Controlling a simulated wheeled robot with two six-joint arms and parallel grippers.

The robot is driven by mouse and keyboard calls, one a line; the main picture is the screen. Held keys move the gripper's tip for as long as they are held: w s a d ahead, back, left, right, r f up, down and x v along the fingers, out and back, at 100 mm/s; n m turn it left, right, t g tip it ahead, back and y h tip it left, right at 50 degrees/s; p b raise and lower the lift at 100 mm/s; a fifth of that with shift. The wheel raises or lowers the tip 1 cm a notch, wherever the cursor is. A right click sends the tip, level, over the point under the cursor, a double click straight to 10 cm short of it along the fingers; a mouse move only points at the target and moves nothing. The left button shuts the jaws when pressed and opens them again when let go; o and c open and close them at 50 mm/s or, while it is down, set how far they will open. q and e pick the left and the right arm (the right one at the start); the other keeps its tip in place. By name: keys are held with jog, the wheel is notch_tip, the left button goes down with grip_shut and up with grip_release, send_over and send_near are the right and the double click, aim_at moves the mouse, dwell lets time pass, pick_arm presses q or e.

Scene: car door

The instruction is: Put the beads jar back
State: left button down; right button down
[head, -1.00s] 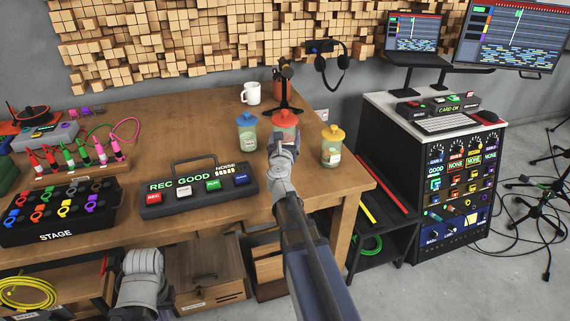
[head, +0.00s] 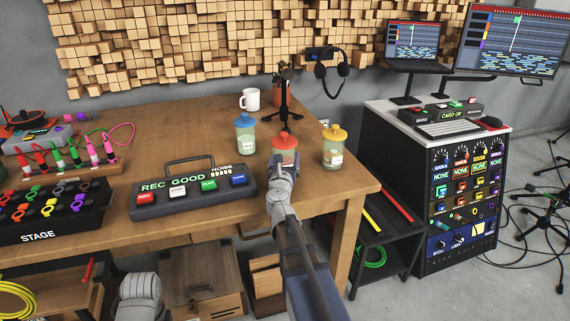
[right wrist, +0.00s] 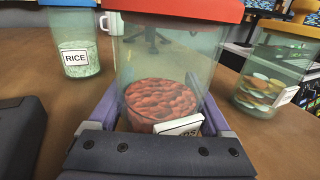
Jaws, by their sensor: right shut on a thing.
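The red-lidded jar (head: 285,142) holds reddish bean-like pieces in the right wrist view (right wrist: 160,98). Its white label is mostly hidden, so I cannot read its name. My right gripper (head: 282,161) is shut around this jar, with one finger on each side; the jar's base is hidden. A blue-lidded jar (head: 245,135) stands to its left and reads RICE in the right wrist view (right wrist: 78,55). A yellow-lidded jar (head: 334,148) with flat coloured pieces (right wrist: 265,85) stands to its right. Only a grey part of my left arm shows at the bottom left; its fingers are out of sight.
A small black tripod stand (head: 284,105) and a white mug (head: 250,100) stand behind the jars. A REC GOOD button box (head: 193,188) lies to the left. The wooden table (head: 200,125) has bare room behind that box. A rack (head: 465,190) stands beyond the right edge.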

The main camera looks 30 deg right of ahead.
jog(key=shift+f, duration=0.1)
grip_release()
jog(key=shift+r, duration=0.2)
